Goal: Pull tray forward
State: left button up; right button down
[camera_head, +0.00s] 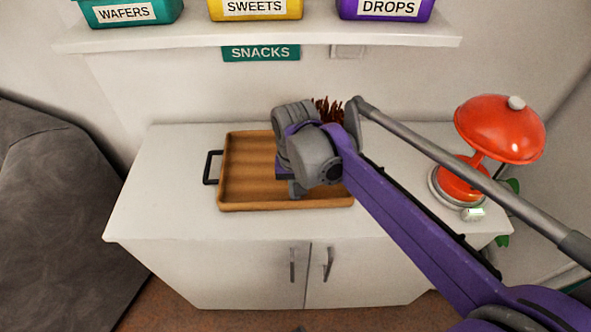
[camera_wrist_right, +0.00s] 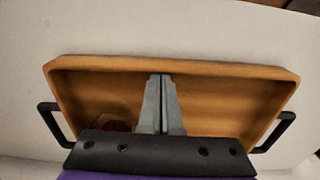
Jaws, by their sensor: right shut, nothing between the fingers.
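The brown wooden tray (camera_head: 232,206) lies on the white cabinet top, with a black handle (camera_head: 208,167) at its left end. The right wrist view shows the tray (camera_wrist_right: 225,69) with a black handle at both ends. My right gripper (camera_head: 295,193) is over the tray, pointing down, its fingers shut and empty. In the right wrist view its fingertips (camera_wrist_right: 161,78) appear close to the inner side of one long wall; I cannot tell if they touch it. My arm hides the tray's right end in the head view. My left gripper is not in view.
A red lamp (camera_head: 498,128) stands on the cabinet's right. A spiky dark-red thing (camera_head: 328,110) shows behind my gripper. A shelf (camera_head: 200,42) above holds a wafers box (camera_head: 130,12), sweets box (camera_head: 255,8) and drops box (camera_head: 385,9). The cabinet top (camera_head: 160,215) is clear left and in front.

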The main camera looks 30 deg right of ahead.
jog(key=s+a, duration=0.2)
jog(key=s, duration=0.1)
jog(key=shift+r+p, duration=0.1)
jog(key=shift+p, duration=0.3)
jog(key=shift+s+a, duration=0.2)
jog(key=shift+s, duration=0.25)
jog(key=shift+w+d, duration=0.25)
jog(key=shift+w, duration=0.2)
jog(key=r, duration=0.3)
jog(key=r+p, duration=0.1)
jog(key=r, duration=0.1)
jog(key=shift+s+a, duration=0.2)
jog(key=shift+s, duration=0.15)
jog(key=s+a, duration=0.5)
jog(key=s, duration=0.3)
jog(key=s+a, duration=0.5)
jog(key=s, duration=0.4)
jog(key=shift+a+f+p, duration=0.15)
jog(key=shift+a+p, duration=0.2)
jog(key=shift+p, duration=0.05)
jog(key=shift+s, duration=0.1)
